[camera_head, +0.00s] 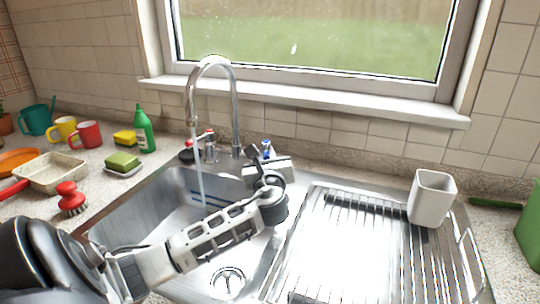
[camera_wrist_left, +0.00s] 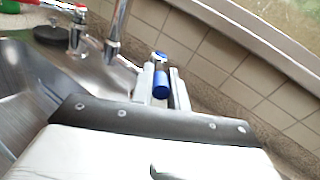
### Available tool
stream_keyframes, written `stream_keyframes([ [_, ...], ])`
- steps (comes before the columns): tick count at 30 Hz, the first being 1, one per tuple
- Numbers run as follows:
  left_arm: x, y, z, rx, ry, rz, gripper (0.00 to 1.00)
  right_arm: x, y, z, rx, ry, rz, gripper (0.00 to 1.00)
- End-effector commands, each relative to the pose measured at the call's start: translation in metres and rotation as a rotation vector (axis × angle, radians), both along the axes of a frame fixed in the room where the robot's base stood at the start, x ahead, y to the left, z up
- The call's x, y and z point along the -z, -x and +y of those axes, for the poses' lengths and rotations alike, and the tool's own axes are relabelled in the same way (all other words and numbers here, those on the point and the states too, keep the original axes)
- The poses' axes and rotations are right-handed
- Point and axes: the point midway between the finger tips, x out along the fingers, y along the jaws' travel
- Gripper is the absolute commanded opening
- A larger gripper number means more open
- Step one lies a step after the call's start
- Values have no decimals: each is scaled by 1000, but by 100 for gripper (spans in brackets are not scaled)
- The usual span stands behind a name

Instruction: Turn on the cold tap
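The cold tap (camera_head: 267,148), with a blue handle, stands to the right of the tall chrome spout (camera_head: 235,100) behind the sink. In the left wrist view its blue handle (camera_wrist_left: 161,82) sits between the two fingers. My left gripper (camera_head: 264,160) is at the tap, with its fingers close together on both sides of the handle, and looks shut on it. In the left wrist view the gripper (camera_wrist_left: 162,88) partly hides the tap's base. A stream of water (camera_head: 198,165) runs from the spout into the basin. My right gripper is not in view.
The red-marked hot tap (camera_head: 210,147) stands left of the spout. A green bottle (camera_head: 144,130), sponge (camera_head: 122,161), mugs (camera_head: 87,134) and brush (camera_head: 70,198) are on the left counter. A white cup (camera_head: 431,198) stands on the drainboard (camera_head: 350,250). The window sill (camera_head: 310,102) is above.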

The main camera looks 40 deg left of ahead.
Motion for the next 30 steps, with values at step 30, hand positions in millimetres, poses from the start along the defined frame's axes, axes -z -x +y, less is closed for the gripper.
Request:
stream_keyframes([
  [30, 2, 84, -91, 4, 2, 2, 37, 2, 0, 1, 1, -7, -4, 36],
])
